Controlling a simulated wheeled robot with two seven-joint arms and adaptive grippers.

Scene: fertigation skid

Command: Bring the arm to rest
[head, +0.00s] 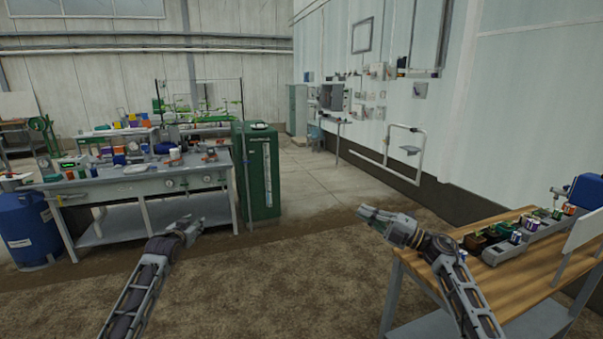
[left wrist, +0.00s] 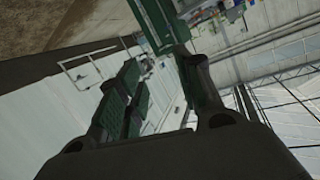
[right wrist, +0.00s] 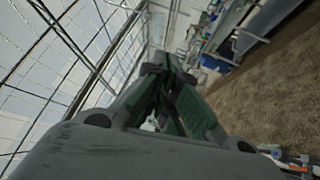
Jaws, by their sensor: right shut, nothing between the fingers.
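My left gripper (head: 190,229) is held out over the brown floor in front of the grey workbench, touching nothing. In the left wrist view (left wrist: 160,68) its two fingers stand apart with nothing between them. My right gripper (head: 366,214) is held out over the floor, just left of the wooden table, apart from it. In the right wrist view (right wrist: 168,72) its fingers are together and hold nothing. Both arms reach forward from the bottom of the head view.
The wooden table (head: 440,262) at right carries small pots and a grey rack. The grey workbench (head: 150,183) at left holds gauges and bottles. A green cabinet (head: 258,172) and a blue drum (head: 28,228) stand beside it. The floor between is clear.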

